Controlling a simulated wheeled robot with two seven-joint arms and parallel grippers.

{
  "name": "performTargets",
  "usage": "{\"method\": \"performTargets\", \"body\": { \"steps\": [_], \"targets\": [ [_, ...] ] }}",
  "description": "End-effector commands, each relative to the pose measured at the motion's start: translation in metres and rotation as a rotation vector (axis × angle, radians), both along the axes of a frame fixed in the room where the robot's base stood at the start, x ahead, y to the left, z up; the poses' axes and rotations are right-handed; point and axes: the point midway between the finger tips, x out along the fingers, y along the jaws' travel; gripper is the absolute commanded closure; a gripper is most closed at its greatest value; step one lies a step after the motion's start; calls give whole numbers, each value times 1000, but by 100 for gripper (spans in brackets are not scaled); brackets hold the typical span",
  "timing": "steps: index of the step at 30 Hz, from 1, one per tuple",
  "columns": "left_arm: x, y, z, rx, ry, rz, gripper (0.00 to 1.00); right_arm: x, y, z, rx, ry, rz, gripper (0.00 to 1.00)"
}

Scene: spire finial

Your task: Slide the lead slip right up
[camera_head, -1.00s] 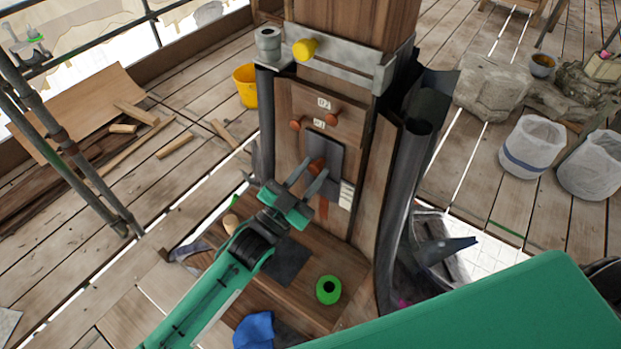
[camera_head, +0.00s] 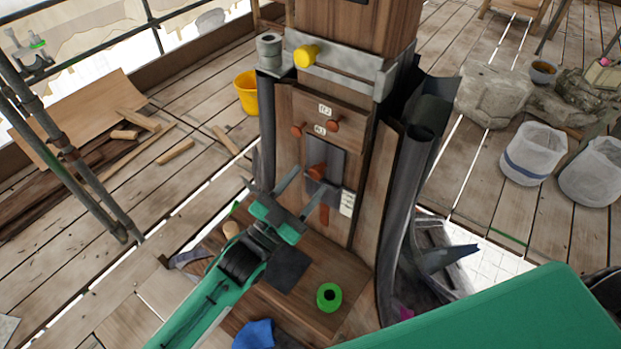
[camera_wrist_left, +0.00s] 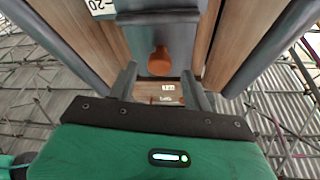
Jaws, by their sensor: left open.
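The lead slip (camera_head: 338,160), a dark grey plate, lies upright against the wooden front of the spire piece. An orange-brown knob (camera_head: 316,172) stands out from its face, and a red-brown strip (camera_head: 323,216) shows below it. My left gripper (camera_head: 300,193) is open and empty in front of the slip's lower part, its fingers spread apart and partly covering it. In the left wrist view, the fingers (camera_wrist_left: 158,82) are apart with the orange knob (camera_wrist_left: 160,62) beyond and between them, not gripped. My right gripper is not in view.
Two orange pegs (camera_head: 333,125) and small labels sit above the slip. A grey metal band with a yellow knob (camera_head: 305,54) crosses higher up. A curved dark lead sheet (camera_head: 408,190) stands at right. A green roll (camera_head: 329,296) and blue cloth (camera_head: 254,334) lie below.

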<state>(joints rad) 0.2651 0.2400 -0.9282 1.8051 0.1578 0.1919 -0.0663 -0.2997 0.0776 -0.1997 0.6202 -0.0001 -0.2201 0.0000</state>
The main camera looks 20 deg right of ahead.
Motion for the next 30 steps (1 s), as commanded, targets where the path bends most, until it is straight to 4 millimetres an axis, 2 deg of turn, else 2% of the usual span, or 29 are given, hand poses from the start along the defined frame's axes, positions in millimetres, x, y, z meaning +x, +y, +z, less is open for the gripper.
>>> {"method": "performTargets", "body": {
  "steps": [1, 9, 15, 21, 30],
  "targets": [
    [-6, 10, -10, 2, 0, 1, 50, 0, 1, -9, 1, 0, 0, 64],
    [-36, 58, -31, 1, 1, 0, 50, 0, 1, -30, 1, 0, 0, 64],
    [-49, 81, -39, -1, -2, 1, 50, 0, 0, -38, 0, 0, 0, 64],
    [-54, 88, -41, -3, -2, 0, 50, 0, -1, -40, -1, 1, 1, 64],
    [-55, 88, -40, -3, -2, 0, 50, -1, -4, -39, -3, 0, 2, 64]
  ]
}}
